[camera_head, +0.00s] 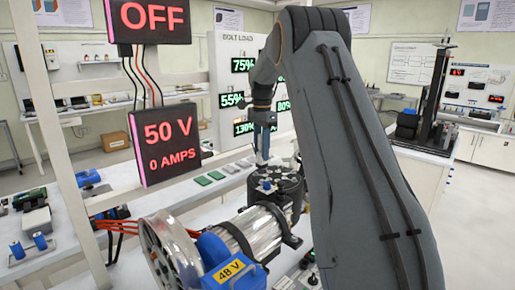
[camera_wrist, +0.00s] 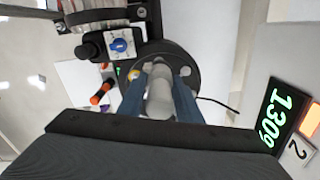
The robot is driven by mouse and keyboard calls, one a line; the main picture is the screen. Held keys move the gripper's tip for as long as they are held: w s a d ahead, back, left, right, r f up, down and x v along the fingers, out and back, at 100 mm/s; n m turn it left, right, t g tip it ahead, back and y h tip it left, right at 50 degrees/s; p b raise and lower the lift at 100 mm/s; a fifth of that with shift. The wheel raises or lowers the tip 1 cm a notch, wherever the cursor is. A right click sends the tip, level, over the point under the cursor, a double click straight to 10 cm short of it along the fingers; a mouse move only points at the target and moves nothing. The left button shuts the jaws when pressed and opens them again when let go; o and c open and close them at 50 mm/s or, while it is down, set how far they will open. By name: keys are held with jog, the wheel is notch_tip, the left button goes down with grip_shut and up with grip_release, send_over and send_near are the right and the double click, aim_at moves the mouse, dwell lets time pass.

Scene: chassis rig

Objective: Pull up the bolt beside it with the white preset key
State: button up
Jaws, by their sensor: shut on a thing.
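My gripper (camera_head: 263,118) points straight down over the black round hub (camera_head: 283,187) at the end of the silver cylinder. In the wrist view, its two bluish fingers (camera_wrist: 160,82) are shut on a whitish-grey cylindrical tool (camera_wrist: 159,97), which looks like the white preset key. The key stands roughly upright, its lower end at the hub's top face (camera_wrist: 186,58). Light round bolt heads show on that face beside the key. The bolt under the key is hidden, and I cannot tell whether the key touches it.
A blue knob (camera_wrist: 120,45) on a white plate sits beside the hub. A "48 V" blue box (camera_head: 232,272) and orange cables are at the near left. A bolt load board (camera_head: 223,60) with green percentages stands behind. Signs read "OFF" (camera_head: 150,20) and "50 V, 0 AMPS" (camera_head: 165,143).

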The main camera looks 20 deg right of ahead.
aim_at(262, 166)
jog(key=shift+s+r, duration=0.1)
dwell(0.3)
jog(key=shift+f+b, duration=0.75)
jog(key=shift+f, duration=1.9)
jog(key=shift+f+b, duration=0.3)
jog(key=shift+f, duration=0.55)
jog(key=shift+s+f, duration=0.1)
jog(key=shift+f, duration=0.15)
dwell(0.7)
jog(key=shift+r+p, duration=2)
jog(key=shift+r, duration=1.65)
